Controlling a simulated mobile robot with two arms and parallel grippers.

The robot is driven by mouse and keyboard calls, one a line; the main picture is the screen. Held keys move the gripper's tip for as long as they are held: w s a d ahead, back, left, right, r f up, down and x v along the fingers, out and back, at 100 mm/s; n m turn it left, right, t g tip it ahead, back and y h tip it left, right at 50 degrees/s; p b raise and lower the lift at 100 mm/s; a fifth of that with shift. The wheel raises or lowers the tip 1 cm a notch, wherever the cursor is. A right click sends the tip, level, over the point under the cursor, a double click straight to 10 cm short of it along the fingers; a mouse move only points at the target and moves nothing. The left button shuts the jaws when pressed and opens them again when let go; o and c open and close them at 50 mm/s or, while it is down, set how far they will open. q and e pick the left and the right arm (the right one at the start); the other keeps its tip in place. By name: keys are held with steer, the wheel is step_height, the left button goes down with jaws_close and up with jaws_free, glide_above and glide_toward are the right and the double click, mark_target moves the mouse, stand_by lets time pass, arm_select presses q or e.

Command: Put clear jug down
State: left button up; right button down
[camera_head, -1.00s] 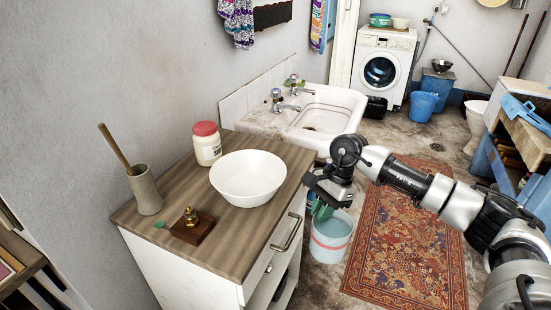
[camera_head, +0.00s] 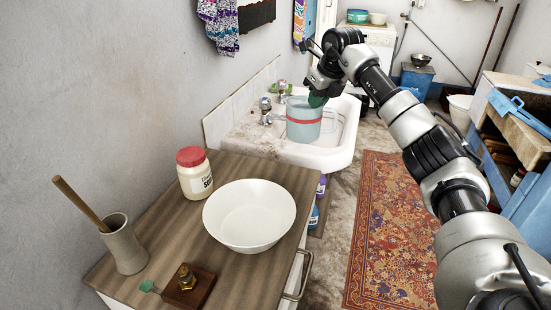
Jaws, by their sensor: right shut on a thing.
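The clear jug (camera_head: 303,124) is pale blue and see-through, with a red band around it. It appears upright at the white sink (camera_head: 338,156), over or in its basin. I cannot tell if its base touches the basin. My right gripper (camera_head: 318,92) is shut on the jug at a green part by its upper right side, probably the handle. The fingertips are partly hidden. My left gripper is out of view.
Two taps (camera_head: 266,112) stand at the sink's back left, close to the jug. A wooden-topped counter (camera_head: 240,272) in front holds a white bowl (camera_head: 249,214), a red-lidded jar (camera_head: 194,173) and a pestle in a mortar (camera_head: 124,245). A patterned rug (camera_head: 388,245) lies to the right.

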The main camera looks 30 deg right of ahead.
mark_target(302, 119)
steer(key=a+f, duration=0.1)
steer(key=a, duration=0.1)
steer(key=s+a+f, duration=0.1)
steer(key=a, duration=0.1)
steer(key=a+f, duration=0.1)
steer(key=a, duration=0.1)
steer(key=shift+s+f, duration=0.2)
steer(key=shift+s, duration=0.2)
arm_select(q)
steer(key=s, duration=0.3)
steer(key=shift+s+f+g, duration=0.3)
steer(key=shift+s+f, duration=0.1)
arm_select(e)
steer(key=a+f, duration=0.4)
steer(key=f, duration=0.2)
steer(key=shift+s+f, duration=0.25)
steer(key=shift+a, duration=0.1)
steer(key=c, duration=1.6)
jaws_free()
steer(key=shift+f, duration=0.2)
steer(key=o, duration=0.4)
steer(key=shift+r, duration=0.1)
